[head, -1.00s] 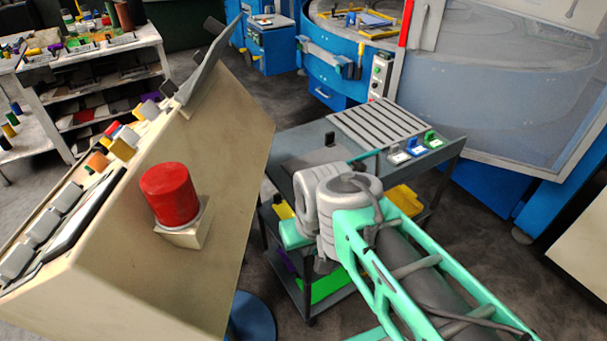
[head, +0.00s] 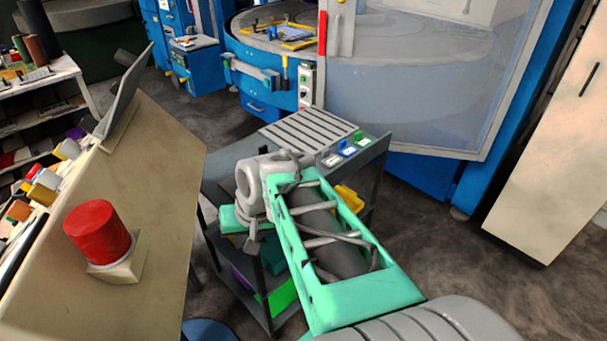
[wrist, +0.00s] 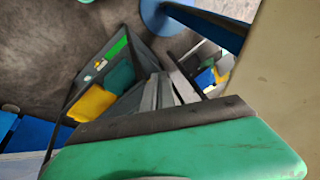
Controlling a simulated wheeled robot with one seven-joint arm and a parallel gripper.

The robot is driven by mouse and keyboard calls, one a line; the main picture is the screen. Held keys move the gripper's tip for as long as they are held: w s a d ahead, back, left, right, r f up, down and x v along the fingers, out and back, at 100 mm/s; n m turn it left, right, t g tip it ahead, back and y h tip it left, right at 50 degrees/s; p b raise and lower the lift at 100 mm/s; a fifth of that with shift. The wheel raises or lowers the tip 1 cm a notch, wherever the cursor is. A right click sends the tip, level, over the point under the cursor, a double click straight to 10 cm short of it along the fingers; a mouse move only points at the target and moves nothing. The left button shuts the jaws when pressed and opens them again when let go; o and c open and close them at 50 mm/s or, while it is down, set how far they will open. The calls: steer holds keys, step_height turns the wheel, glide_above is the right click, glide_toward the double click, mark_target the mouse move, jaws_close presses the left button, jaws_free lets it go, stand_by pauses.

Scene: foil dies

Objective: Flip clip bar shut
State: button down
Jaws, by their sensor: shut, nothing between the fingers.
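I cannot pick out the clip bar for certain in either view. A yellow-edged frame (head: 291,43) with a blue piece lies on the round bed of the blue machine, too small to tell its parts. My mint-green arm reaches over the grey trolley (head: 375,150) in the head view, and its far end hides part of the trolley top. In the wrist view, my gripper (wrist: 166,88) shows as grey fingers close together beyond the green hand shell, shut and empty. The trolley is also below it in the wrist view (wrist: 68,100).
A beige console with a red button (head: 97,232) stands close on the left. White, blue (head: 347,151) and green blocks sit by the slatted plate (head: 308,131) on the trolley. A clear guard (head: 430,85) covers the machine's right side. Dark floor (head: 440,240) is free at right.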

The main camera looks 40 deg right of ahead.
steer(key=s+d+r+m+t+p, duration=0.1)
steer(key=d+m, duration=0.3)
steer(key=d, duration=0.4)
steer(key=s+d+r+m+t+p, duration=0.1)
steer(key=s+d+r+m+t, duration=0.2)
steer(key=d, duration=0.5)
steer(key=s+d+r+m+t, duration=0.1)
steer(key=d+r+m+t, duration=0.1)
steer(key=d+m, duration=0.4)
steer(key=shift+s+d+r+h+p, duration=0.35)
steer(key=shift+d+r, duration=0.2)
steer(key=shift+d, duration=0.65)
steer(key=w+r+p+x, duration=0.1)
steer(key=p+x, duration=0.1)
steer(key=x, duration=1.1)
steer(key=shift+w, duration=0.3)
steer(key=shift+w+r, duration=0.1)
steer(key=shift+r, duration=0.15)
